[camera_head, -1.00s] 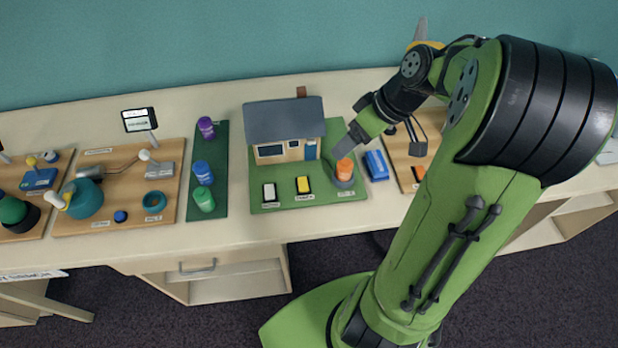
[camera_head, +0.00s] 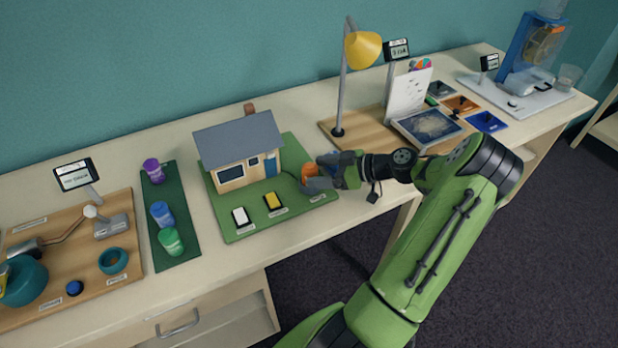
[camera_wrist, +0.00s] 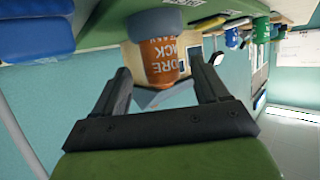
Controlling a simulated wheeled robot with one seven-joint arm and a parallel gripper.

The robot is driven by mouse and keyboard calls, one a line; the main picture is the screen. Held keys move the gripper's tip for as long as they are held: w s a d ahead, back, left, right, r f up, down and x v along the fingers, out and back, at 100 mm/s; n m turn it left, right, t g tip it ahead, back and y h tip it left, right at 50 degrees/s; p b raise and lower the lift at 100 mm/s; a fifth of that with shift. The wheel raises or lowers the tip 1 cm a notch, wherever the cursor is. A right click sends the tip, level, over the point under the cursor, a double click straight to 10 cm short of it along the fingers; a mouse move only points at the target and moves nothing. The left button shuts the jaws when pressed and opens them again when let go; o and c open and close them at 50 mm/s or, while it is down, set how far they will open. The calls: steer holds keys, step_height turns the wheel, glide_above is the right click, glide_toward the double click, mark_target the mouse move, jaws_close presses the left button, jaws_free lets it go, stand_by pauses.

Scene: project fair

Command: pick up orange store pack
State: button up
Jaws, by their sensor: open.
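The orange store pack (camera_head: 309,171) stands at the right end of the green house board (camera_head: 240,232), partly hidden by my gripper (camera_head: 316,183) in the head view. In the wrist view the orange store pack (camera_wrist: 163,58) shows large, with lettering on its side and a grey end. My gripper (camera_wrist: 166,78) is open, with one finger on each side of the pack in that view. I cannot tell whether either finger touches it.
The model house (camera_head: 238,155) stands left of the pack. White (camera_head: 241,217) and yellow (camera_head: 273,202) blocks lie in front of it. A yellow lamp (camera_head: 362,49) stands at the right on a wooden board. Blue things (camera_wrist: 35,35) show beside the pack in the wrist view.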

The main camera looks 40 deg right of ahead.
mark_target(304, 174)
steer(key=x, duration=0.5)
steer(key=shift+w+a+f+b, duration=0.1)
steer(key=shift+w+f+b, duration=0.05)
steer(key=shift+f+b, duration=0.2)
steer(key=shift+r, duration=0.1)
steer(key=shift+c, duration=0.5)
steer(key=c, duration=1)
